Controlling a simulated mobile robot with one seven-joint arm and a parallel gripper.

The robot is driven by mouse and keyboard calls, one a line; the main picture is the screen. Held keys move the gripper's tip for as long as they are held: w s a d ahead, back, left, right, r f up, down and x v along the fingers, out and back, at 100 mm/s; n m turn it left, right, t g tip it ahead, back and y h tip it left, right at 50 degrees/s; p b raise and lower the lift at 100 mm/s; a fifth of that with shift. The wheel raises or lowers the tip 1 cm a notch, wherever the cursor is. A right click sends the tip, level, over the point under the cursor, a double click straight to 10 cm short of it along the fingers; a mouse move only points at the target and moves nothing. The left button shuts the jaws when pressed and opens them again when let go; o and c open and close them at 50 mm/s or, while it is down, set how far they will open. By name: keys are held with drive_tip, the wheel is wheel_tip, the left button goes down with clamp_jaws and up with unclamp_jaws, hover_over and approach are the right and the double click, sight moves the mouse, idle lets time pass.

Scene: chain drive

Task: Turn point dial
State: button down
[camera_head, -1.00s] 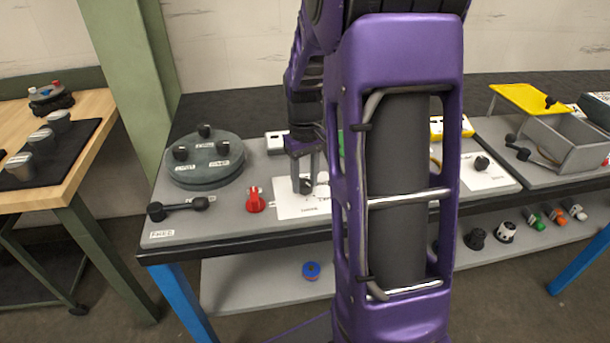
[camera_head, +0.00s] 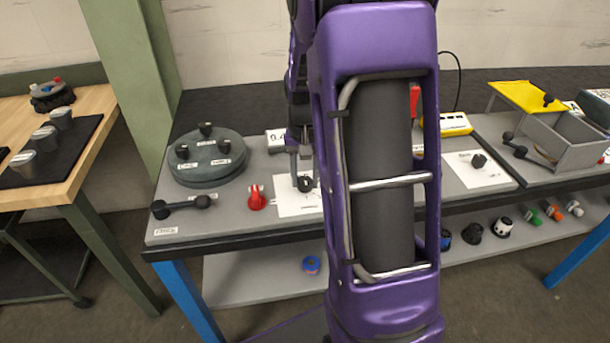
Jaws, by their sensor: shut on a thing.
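My gripper (camera_head: 304,180) points down over a white card (camera_head: 288,205) on the grey workbench panel. Its fingers are shut on a small black dial knob (camera_head: 305,185) on that card. The dial's pointer direction and the card's lettering are too small to read. A second black knob (camera_head: 479,161) sits on another white card (camera_head: 466,180) further right. My purple arm hides the panel between the two cards.
A round grey turntable with black knobs (camera_head: 205,162) stands at the back left. A black lever (camera_head: 181,206) and a red knob (camera_head: 257,197) lie left of the card. A grey bin (camera_head: 585,152) and yellow plate (camera_head: 522,97) are at right. Several knobs sit on the lower shelf (camera_head: 265,277).

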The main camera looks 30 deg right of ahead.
sight(305, 180)
idle(0.4)
drive_tip(key=shift+c, duration=2.2)
unclamp_jaws()
drive_tip(key=shift+r, duration=0.1)
wheel_tip(305, 180, up, 17)
drive_tip(key=p, duration=0.2)
drive_tip(key=shift+r+p, duration=0.15)
drive_tip(key=shift+p, duration=0.15)
